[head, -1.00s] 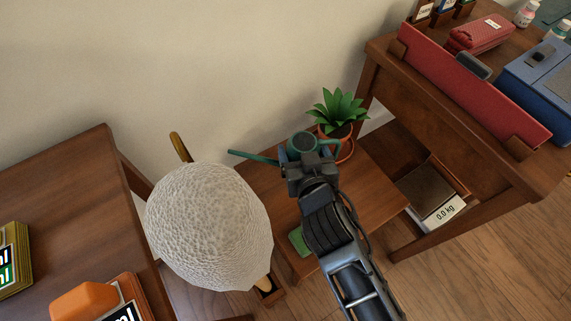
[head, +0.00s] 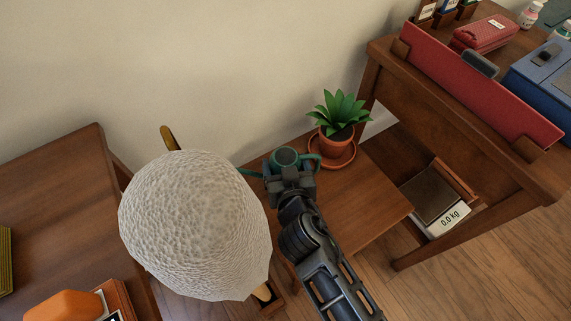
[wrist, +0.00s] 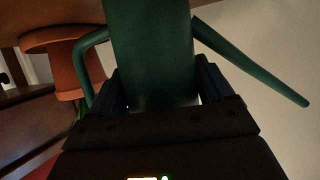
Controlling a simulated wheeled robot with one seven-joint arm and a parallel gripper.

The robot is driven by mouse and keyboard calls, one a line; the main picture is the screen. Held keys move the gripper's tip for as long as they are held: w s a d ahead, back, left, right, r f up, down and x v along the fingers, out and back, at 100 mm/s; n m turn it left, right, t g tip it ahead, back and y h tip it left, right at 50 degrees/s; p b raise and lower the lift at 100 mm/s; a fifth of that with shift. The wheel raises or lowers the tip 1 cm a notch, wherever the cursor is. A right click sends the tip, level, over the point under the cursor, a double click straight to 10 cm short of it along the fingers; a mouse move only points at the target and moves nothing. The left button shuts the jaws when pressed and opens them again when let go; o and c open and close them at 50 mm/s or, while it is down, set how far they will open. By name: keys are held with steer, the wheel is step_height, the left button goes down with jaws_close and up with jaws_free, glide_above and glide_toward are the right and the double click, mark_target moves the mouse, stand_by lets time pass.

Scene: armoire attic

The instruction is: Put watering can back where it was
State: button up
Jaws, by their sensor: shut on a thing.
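The green watering can (head: 285,156) is in my gripper (head: 288,172), above the small wooden table (head: 358,206). In the wrist view the can's green body (wrist: 150,50) stands between the two fingers of my gripper (wrist: 158,95), which is shut on it. Its spout (wrist: 250,68) points to the right there and its handle is on the left. In the head view the spout points left, and its end is hidden behind the white textured lampshade (head: 195,225). I cannot tell whether the can's base touches the table.
A potted plant (head: 340,115) on a saucer stands at the table's back, right of the can. The lampshade is close on the left. A wooden desk (head: 480,135) with a scale (head: 440,210) on its lower shelf is on the right. The table's front right is clear.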

steer(key=o, duration=1.2)
steer(key=shift+f, duration=0.1)
steer(key=shift+c, duration=0.2)
steer(key=shift+s+r, duration=0.15)
steer(key=shift+r, duration=0.1)
steer(key=p+v, duration=0.1)
steer(key=v, duration=0.6)
steer(key=shift+d, duration=0.1)
